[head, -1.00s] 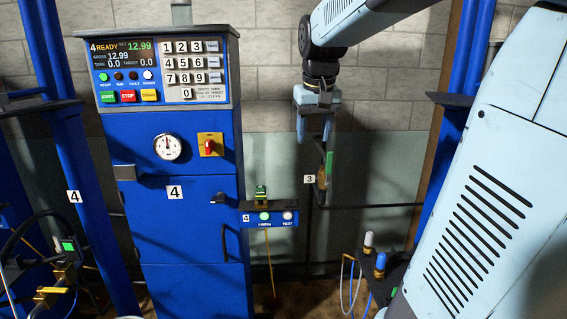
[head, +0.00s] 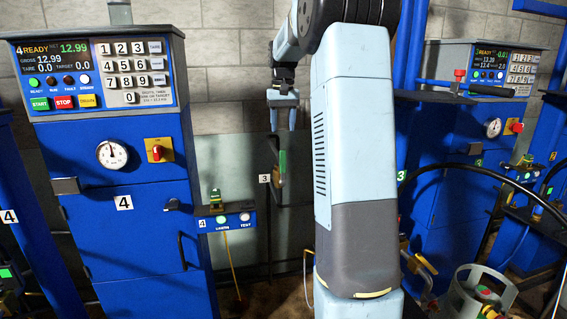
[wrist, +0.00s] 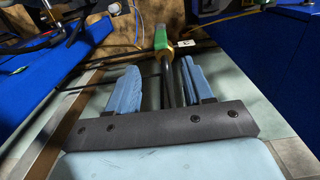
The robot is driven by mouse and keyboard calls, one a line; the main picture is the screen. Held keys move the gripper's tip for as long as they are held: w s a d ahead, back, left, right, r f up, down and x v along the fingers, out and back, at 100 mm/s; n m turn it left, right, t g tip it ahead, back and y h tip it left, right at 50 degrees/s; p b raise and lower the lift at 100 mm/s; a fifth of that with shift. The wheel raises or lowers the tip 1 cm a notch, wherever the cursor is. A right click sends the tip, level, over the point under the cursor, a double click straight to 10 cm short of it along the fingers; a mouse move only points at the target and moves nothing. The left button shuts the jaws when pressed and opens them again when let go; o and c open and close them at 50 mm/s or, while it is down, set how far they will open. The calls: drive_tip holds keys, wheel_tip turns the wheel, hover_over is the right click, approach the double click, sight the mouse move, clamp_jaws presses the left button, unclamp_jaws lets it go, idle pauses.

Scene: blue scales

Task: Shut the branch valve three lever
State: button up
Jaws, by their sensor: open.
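The branch valve by the "3" tag (head: 264,178) has a green-gripped lever (head: 282,163) that stands about upright, roughly along the dark vertical pipe. Its brass-coloured body (head: 278,182) is partly in shadow. My gripper (head: 283,120) points down just above the lever, open. In the wrist view the green lever (wrist: 160,38) shows beyond the fingertips of my gripper (wrist: 162,76), near the middle of the gap. A dark bar (wrist: 170,85) runs between the fingers; I cannot tell whether they touch it.
A blue scale cabinet marked 4 (head: 125,235) stands left, with a small CARTH/TEST-like button box (head: 228,222) beside the valve. Another blue cabinet (head: 450,135) and a grey cylinder (head: 478,292) stand right. My arm hides the middle. A grey wall is behind.

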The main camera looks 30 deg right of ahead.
sight(284, 173)
wheel_tip(284, 173, down, 13)
drive_tip(key=shift+f, duration=0.2)
idle(0.4)
drive_tip(key=shift+c, duration=0.5)
clamp_jaws()
drive_tip(key=shift+d, duration=0.2)
